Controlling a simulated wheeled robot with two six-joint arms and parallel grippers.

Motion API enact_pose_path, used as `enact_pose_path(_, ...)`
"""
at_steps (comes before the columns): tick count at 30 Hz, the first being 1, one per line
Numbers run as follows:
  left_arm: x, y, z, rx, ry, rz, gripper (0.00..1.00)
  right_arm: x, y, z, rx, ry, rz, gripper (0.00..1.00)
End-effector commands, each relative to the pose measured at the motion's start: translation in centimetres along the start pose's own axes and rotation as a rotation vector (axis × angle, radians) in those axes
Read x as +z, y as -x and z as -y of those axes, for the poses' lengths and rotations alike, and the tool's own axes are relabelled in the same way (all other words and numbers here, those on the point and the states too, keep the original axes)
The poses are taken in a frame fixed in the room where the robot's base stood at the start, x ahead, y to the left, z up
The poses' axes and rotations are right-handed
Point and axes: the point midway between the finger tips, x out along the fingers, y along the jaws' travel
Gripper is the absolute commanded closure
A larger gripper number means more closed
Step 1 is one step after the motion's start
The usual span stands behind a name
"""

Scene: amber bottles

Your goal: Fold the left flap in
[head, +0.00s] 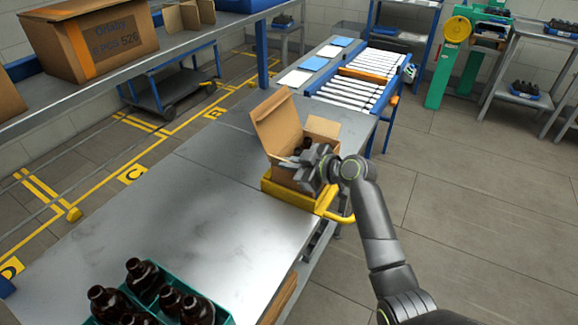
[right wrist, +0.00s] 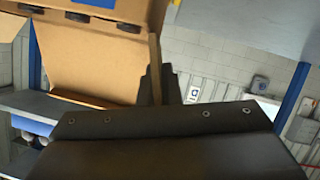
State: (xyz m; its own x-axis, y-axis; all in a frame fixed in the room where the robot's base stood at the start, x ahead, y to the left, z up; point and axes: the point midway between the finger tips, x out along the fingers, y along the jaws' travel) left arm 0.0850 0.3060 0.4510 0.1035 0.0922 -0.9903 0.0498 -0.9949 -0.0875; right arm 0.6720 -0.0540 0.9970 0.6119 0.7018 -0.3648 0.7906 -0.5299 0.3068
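An open cardboard box (head: 287,171) stands near the far end of the steel table. Its left flap (head: 276,122) stands up and leans outward. Another flap (head: 322,127) stands raised at the back right. Dark bottle tops show inside the box, partly hidden. My right gripper (head: 313,168) is at the near right side of the box, over its rim, and hides part of it. My left gripper is out of view.
A yellow holder (head: 288,192) with a handle surrounds the box base. A green crate (head: 222,317) of amber bottles (head: 143,275) is at the near left. The table (head: 190,200) between is clear. A roller conveyor (head: 350,85) lies beyond; a shelf with a carton (head: 95,42) is upper left.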

Motion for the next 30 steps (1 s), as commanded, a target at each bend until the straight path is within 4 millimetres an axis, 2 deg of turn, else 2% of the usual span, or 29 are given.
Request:
enact_pose_path(15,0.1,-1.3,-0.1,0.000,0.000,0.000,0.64,0.3,-0.1,-1.4,-0.127,-0.309,0.000,1.00)
enact_pose_path(30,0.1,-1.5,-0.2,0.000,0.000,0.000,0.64,0.2,-0.1,-1.6,-0.154,-0.374,-0.001,1.00)
